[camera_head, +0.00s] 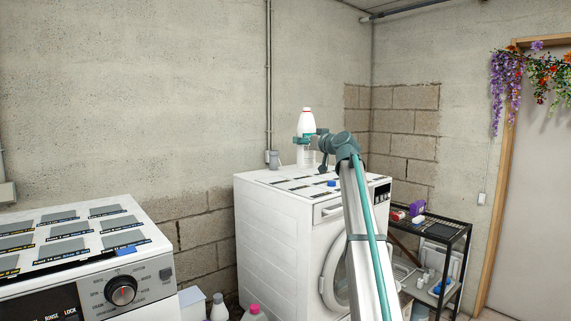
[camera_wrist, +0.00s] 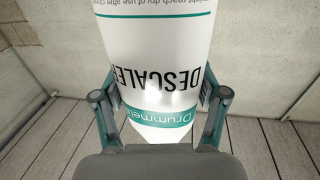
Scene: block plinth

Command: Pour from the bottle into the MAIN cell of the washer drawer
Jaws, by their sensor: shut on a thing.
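A white bottle (camera_head: 307,124) with a teal band is held upright above the right washer's top. In the wrist view the bottle (camera_wrist: 155,60) fills the middle, and its label reads "DESCALER" upside down. My gripper (camera_head: 306,140) is shut on the bottle, with one finger on each side; the fingers also show in the wrist view (camera_wrist: 160,102). The right washer (camera_head: 272,235) is a white front loader. Its drawer front (camera_head: 331,210) appears at the upper left of its face and looks closed. The MAIN cell is not visible.
Another washer (camera_head: 90,250) stands at the left front. Bottles (camera_head: 219,307) stand between them. A black shelf (camera_head: 440,240) stands right, beside a door (camera_head: 540,180).

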